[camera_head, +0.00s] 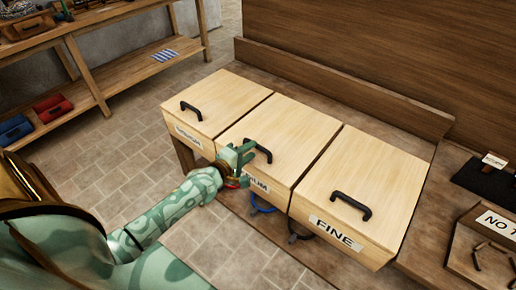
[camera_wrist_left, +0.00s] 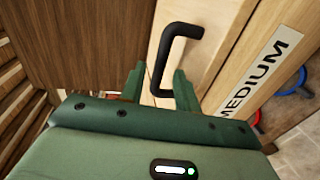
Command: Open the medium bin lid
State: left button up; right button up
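The medium bin is the middle of three pale wooden bins, and its lid (camera_head: 290,130) lies flat and closed. Its black handle (camera_head: 258,149) is a bent bar near the front edge of the lid. The label, partly hidden by my gripper in the head view, reads MEDIUM (camera_wrist_left: 262,72) in the left wrist view. My left gripper (camera_head: 238,158) is at the handle's left end. In the left wrist view, its two green fingers (camera_wrist_left: 158,84) stand apart, with the lower end of the black handle (camera_wrist_left: 163,88) between them. My right gripper is not in view.
The left bin (camera_head: 230,97) and the FINE bin (camera_head: 365,185) flank the medium one, both with lids closed and black handles. A wooden backboard (camera_head: 390,50) rises behind. A tray (camera_head: 490,250) lies at the right. Shelves (camera_head: 100,60) stand at the upper left.

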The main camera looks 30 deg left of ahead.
aim_at(255, 149)
pick_arm(q)
jog(key=x, duration=0.3)
jog(key=shift+f+b, duration=0.15)
jog(key=shift+b, duration=0.2)
jog(key=shift+w, duration=0.65)
